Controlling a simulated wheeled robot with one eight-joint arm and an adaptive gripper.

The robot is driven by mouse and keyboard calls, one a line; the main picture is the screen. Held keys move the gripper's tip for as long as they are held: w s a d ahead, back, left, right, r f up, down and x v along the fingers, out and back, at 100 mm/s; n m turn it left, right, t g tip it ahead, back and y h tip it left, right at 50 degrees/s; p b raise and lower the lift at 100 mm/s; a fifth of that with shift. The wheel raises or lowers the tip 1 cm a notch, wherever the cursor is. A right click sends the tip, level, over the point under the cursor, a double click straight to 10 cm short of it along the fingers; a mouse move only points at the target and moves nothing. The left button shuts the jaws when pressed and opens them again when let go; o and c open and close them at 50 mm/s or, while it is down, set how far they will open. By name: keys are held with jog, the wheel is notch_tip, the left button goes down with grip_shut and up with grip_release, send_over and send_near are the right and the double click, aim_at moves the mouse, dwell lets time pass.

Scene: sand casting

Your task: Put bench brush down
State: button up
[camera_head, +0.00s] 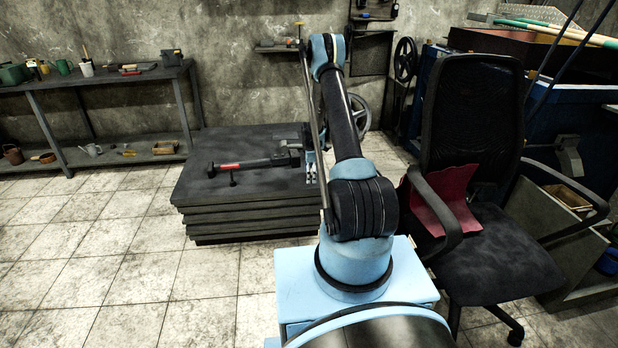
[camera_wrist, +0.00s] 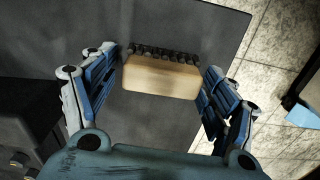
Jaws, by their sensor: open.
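The bench brush (camera_wrist: 160,76) shows in the wrist view as a pale wooden block with a row of dark bristles along its far edge. It is between the two blue fingers of my gripper (camera_wrist: 162,62), which are open with a finger close to each end of the block. Dark slab surface (camera_wrist: 180,25) lies beneath the brush; I cannot tell for certain whether the brush touches it. In the head view my gripper (camera_head: 311,172) is low at the right side of the dark slab stack (camera_head: 215,192). The brush cannot be made out there.
An office chair (camera_head: 495,255) with a red cloth (camera_head: 443,198) stands close to my arm on the right. A workbench (camera_head: 100,78) with tools is at the back left. Tiled floor (camera_head: 120,265) at left is clear.

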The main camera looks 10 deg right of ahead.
jog(key=shift+r, duration=0.1)
notch_tip(320, 180, up, 12)
jog(key=s+r+m, duration=0.2)
jog(key=s+r, duration=0.3)
jog(key=r, duration=0.3)
jog(key=s+r+m, duration=0.2)
jog(key=s+r, duration=0.4)
jog(key=r, duration=0.3)
jog(key=s+r+m+t, duration=0.1)
jog(key=s+r+m, duration=0.1)
jog(key=s+r, duration=0.4)
jog(key=s+r+m, duration=0.2)
jog(key=s+r, duration=0.1)
jog(key=s, duration=0.5)
jog(key=s+r+m, duration=0.2)
jog(key=s+m, duration=0.2)
jog(key=s, duration=1.3)
jog(key=s+f+m+t, duration=0.1)
jog(key=s+f+m, duration=0.4)
jog(key=s, duration=0.9)
notch_tip(320, 180, down, 2)
jog(key=shift+s+f, duration=0.1)
jog(key=shift+s, duration=0.2)
